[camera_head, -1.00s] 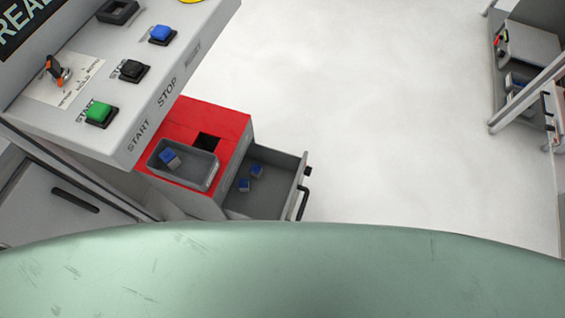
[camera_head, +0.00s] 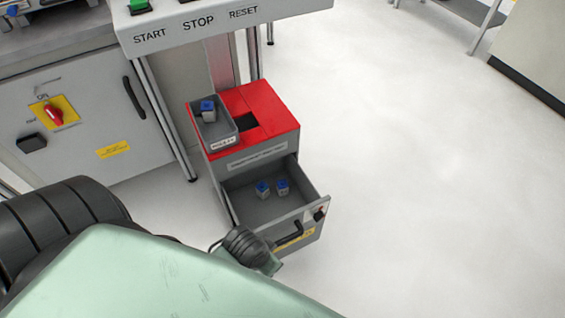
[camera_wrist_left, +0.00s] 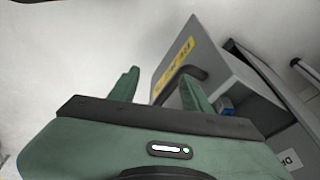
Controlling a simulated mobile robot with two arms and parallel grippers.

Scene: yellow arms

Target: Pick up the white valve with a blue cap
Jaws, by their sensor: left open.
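Two white valves with blue caps stand in the open drawer, one on the left (camera_head: 263,189) and one on the right (camera_head: 282,187). A third valve with a blue cap (camera_head: 208,111) is in the grey bin on the red-topped cabinet. My left gripper (camera_wrist_left: 160,90) has green fingers, open and empty, by the drawer handle (camera_wrist_left: 182,82). Behind its right finger, a blue cap (camera_wrist_left: 226,103) shows partly in the wrist view. In the head view, part of my left arm's end is beside the drawer front; its fingers cannot be made out. My right gripper is not in view.
The drawer (camera_head: 240,205) is pulled out of the cabinet, with its handle (camera_head: 288,236) at the front. The grey bin (camera_head: 222,138) sits on the red top (camera_head: 270,100). A control panel (camera_head: 230,22) overhangs behind. The floor to the right is clear.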

